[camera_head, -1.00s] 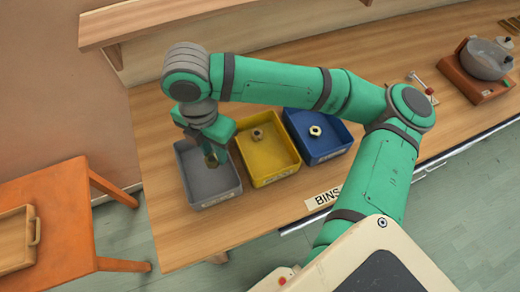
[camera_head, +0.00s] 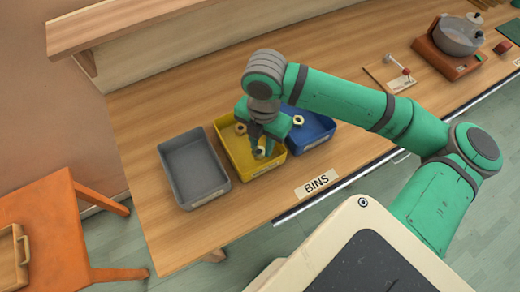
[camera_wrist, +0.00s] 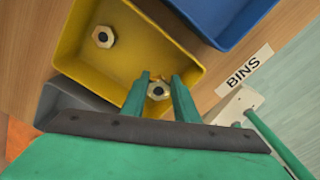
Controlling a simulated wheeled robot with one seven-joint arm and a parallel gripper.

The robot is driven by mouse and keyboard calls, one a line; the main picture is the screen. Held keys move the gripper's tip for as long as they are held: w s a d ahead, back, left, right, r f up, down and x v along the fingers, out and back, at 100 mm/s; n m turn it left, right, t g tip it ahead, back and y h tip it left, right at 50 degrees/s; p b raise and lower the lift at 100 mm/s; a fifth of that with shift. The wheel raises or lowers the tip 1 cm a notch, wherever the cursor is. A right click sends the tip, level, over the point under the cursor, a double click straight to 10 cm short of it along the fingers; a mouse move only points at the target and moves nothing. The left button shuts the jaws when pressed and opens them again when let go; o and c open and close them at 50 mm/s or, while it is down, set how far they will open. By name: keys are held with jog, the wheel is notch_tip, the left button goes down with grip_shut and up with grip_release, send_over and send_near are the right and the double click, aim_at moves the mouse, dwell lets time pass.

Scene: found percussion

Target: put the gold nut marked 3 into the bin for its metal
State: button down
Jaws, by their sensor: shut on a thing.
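My gripper (camera_head: 260,151) is shut on a gold nut (camera_wrist: 158,91), which shows between the fingertips in the wrist view. No number can be read on it. In the head view the gripper is over the front part of the yellow bin (camera_head: 234,153). In the wrist view the held nut appears against the front wall of the yellow bin (camera_wrist: 115,69); its height over the bin floor is hard to tell. Another nut (camera_wrist: 103,37) lies inside the yellow bin toward the back.
A grey bin (camera_head: 195,170) stands empty to the left. A blue bin (camera_head: 318,130) stands to the right with a nut (camera_head: 298,120) in it. A BINS label (camera_head: 317,183) lies in front. A pot (camera_head: 460,35) sits at the far right.

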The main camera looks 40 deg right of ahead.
aim_at(261, 153)
jog(key=shift+f, duration=2.3)
jog(key=c, duration=1.7)
grip_release()
jog(key=shift+f, duration=0.15)
jog(key=shift+o, duration=0.2)
jog(key=r, duration=1.2)
jog(key=shift+w+d+r, duration=0.1)
jog(key=shift+d+r, duration=0.05)
jog(key=shift+d, duration=0.05)
